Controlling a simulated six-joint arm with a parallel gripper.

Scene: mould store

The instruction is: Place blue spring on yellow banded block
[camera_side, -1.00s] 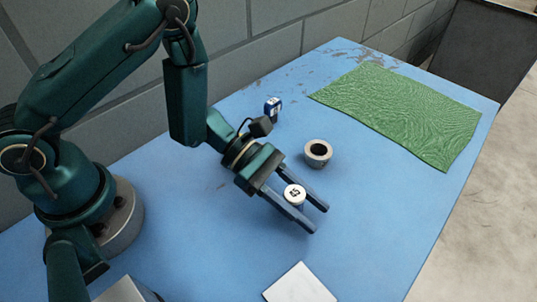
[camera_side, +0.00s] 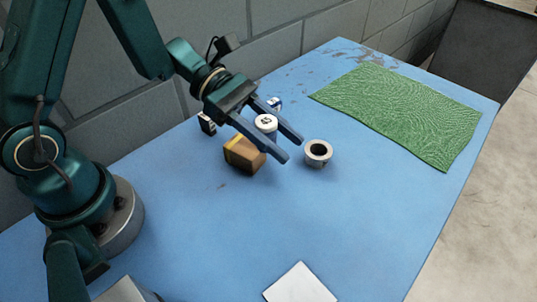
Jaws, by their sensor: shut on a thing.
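My gripper (camera_side: 284,149) is shut on a short, pale cylinder (camera_side: 266,123) with dark marks on its white top. The cylinder is upright between the fingers; its coils, if any, are too small to tell. A brown block with a yellow band (camera_side: 244,155) sits on the table below the gripper, partly covered by the near finger. The held cylinder appears above the block and a little to its right; the exact offset is unclear. A small blue thing with a white label (camera_side: 275,102) stands behind the fingers, partly hidden.
A grey ring-shaped piece (camera_side: 318,153) stands just right of the fingertips. A small black-and-white thing (camera_side: 206,123) is left of the block. A green textured mat (camera_side: 405,110) lies at the back right and a white square (camera_side: 299,284) at the front. The blue table's (camera_side: 370,215) right middle is clear.

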